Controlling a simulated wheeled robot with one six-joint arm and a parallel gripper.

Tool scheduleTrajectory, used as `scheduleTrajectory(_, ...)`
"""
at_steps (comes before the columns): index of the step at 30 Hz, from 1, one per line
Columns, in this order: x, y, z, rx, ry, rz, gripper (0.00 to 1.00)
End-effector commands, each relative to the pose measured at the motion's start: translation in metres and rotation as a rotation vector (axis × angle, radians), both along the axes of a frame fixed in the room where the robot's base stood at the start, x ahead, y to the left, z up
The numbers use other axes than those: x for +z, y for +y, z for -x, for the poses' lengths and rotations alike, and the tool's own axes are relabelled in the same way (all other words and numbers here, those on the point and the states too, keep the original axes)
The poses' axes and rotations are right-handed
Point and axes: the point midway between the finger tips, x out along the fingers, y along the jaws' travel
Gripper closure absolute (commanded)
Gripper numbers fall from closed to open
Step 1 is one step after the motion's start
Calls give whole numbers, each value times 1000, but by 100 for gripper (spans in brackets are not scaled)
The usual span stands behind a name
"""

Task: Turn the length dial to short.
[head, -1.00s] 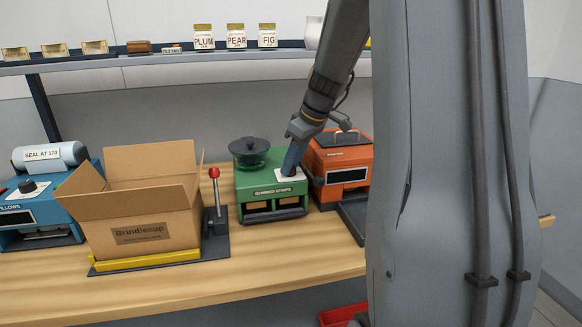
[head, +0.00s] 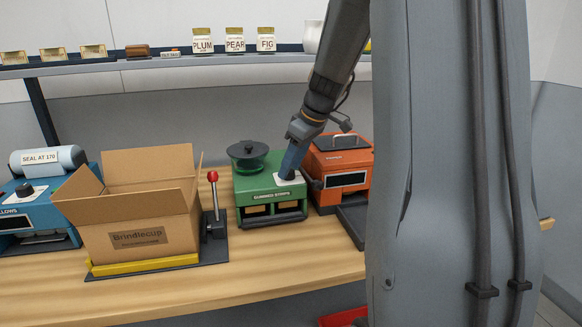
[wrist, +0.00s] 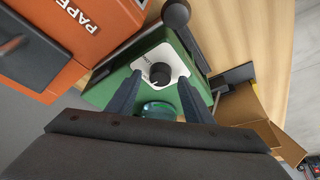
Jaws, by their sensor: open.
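The green gummed-strips machine (head: 245,192) stands on the bench between the open box and the orange machine. Its length dial is a black knob (wrist: 160,73) on a white plate (wrist: 145,64) on top, seen in the wrist view. My gripper (head: 288,174) points down over that plate in the head view and hides the knob there. In the wrist view its two dark fingers (wrist: 158,96) are open and apart, one to each side below the knob. I cannot read the dial's setting.
The orange machine (head: 340,160) stands close to the right of the green one. A red-knobbed lever (head: 213,177) and an open cardboard box (head: 140,237) stand on the left.

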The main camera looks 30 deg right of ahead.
Motion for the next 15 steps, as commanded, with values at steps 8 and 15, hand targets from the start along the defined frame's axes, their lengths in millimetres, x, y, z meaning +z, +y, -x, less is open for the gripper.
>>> scheduleTrajectory(8, 41, -9, 14, -2, -4, 3, 53)
scheduleTrajectory(15, 63, -14, 22, -3, -1, 0, 53)
